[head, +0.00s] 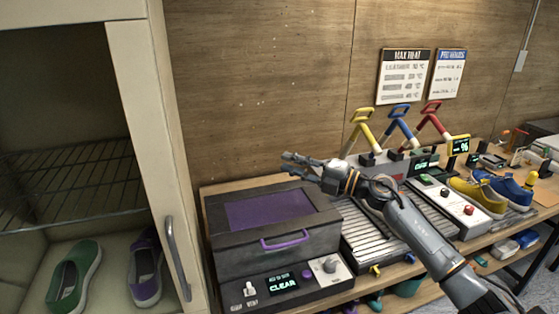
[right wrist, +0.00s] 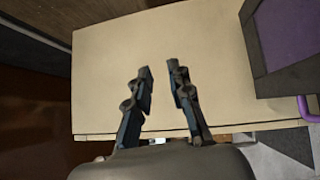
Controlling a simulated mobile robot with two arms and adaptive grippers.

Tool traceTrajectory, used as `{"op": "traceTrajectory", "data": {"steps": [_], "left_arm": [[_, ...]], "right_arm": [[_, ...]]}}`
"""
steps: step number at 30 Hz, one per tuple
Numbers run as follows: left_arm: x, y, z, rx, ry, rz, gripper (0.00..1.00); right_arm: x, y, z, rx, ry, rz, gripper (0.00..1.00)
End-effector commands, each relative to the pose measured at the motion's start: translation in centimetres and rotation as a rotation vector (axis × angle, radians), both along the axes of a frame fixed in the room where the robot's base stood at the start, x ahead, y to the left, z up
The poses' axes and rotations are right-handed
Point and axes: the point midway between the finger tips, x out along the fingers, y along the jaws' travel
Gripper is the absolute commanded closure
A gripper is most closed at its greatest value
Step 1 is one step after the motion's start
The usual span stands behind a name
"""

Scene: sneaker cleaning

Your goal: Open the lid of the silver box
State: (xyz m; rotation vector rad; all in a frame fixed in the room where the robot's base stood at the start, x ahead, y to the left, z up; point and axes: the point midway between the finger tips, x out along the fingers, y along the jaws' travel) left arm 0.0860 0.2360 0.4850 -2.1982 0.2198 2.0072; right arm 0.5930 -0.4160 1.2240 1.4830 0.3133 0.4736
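The silver box (head: 270,262) is a dark grey metal box on the wooden bench, left of centre in the head view. Its lid (head: 225,192) is down, with a purple panel (head: 270,208) on top and a purple handle (head: 287,241) at the front. A corner of the lid with the purple panel (right wrist: 287,32) shows at the right of the right wrist view. My right gripper (head: 285,162) is above the back right part of the box, pointing left, apart from it. Its fingers (right wrist: 159,68) are spread with nothing between them. My left gripper is out of view.
A cream cabinet (head: 150,120) with a grey handle (head: 177,258) stands close left of the box, holding shoes. A control panel (head: 285,284) reading CLEAR fronts the box. A slatted rack (head: 375,236) and coloured-lever machine (head: 390,158) stand to its right.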

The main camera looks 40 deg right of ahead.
Motion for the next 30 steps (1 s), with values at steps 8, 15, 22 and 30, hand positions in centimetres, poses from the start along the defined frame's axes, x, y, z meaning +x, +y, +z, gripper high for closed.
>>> {"op": "traceTrajectory", "data": {"steps": [8, 15, 22, 30], "left_arm": [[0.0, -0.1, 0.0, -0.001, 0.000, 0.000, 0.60], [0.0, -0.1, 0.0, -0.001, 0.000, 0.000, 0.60], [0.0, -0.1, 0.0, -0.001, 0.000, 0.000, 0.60], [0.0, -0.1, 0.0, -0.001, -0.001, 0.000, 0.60]], "right_arm": [[-4.6, -2.5, -0.7, 0.000, 0.004, 0.000, 0.80], [-6.9, -3.9, -0.8, 0.000, 0.001, 0.000, 0.80], [-7.2, -4.0, -0.7, 0.000, 0.000, 0.001, 0.80], [-7.0, -3.6, -1.1, 0.047, -0.011, -0.027, 1.00]]}}
